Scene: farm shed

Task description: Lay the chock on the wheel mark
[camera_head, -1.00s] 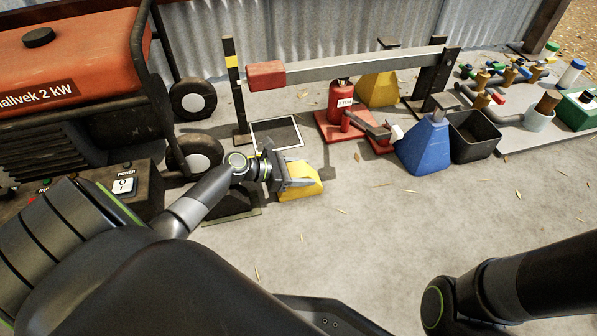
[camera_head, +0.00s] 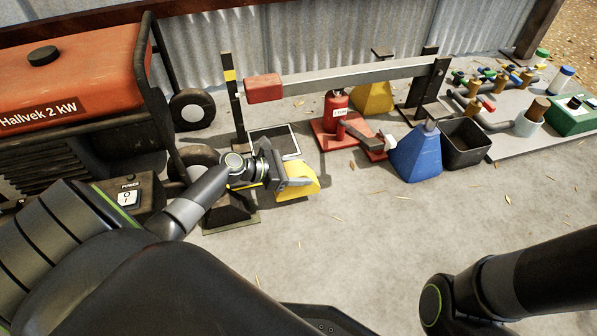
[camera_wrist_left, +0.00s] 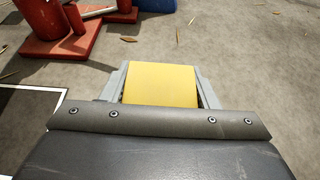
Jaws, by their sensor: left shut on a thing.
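The yellow chock (camera_head: 305,183) is in my left gripper (camera_head: 291,183), which is shut on it. In the left wrist view the chock (camera_wrist_left: 160,84) shows between the two grey fingers. The wheel mark (camera_head: 292,147), a square with a white outline on the floor, lies just beyond the gripper, beside the generator's wheel. My gripper and wrist hide part of its near side. The mark's white edge (camera_wrist_left: 30,88) also shows at the left of the wrist view. The chock is apart from the mark; its height above the floor is hard to tell. My right gripper is out of view.
The orange generator (camera_head: 70,65) stands at left. A barrier beam with a red end (camera_head: 264,88) runs above the mark's far side. A dark stand (camera_head: 230,210) is below my wrist. Front floor is clear.

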